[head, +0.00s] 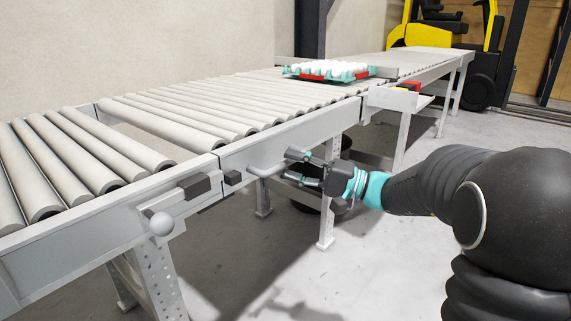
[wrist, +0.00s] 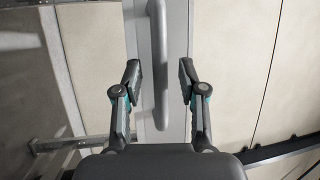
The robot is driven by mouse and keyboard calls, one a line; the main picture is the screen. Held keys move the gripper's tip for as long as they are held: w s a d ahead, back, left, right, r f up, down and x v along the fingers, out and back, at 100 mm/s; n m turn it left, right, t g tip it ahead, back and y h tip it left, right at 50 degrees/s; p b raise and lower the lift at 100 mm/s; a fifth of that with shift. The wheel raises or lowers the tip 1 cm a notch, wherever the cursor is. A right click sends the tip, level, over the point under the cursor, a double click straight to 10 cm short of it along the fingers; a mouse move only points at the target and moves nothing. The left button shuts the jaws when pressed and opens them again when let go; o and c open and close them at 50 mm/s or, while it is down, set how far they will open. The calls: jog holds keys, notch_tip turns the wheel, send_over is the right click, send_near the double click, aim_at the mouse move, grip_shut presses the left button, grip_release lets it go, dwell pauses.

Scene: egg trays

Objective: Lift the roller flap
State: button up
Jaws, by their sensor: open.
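A light grey bar handle (head: 266,171) sticks out from the side rail of the roller conveyor, just right of a seam in the rail. The roller flap (head: 200,113) appears to be the roller section that carries this rail, and it lies level with the rest of the line. My gripper (head: 298,167) is open at the right end of the handle. In the wrist view, the handle (wrist: 158,88) runs lengthwise between the spread fingers of my gripper (wrist: 159,70), with clear space on both sides. Whether the handle lies at fingertip depth is hard to tell.
A teal and red tray of white eggs (head: 326,76) rests farther along the conveyor. A rounded knob (head: 161,223) and dark blocks (head: 195,186) sit on the near left rail. A metal support leg (head: 327,215) stands below my gripper. A yellow forklift (head: 418,36) is behind.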

jog(key=shift+x, duration=1.05)
grip_shut()
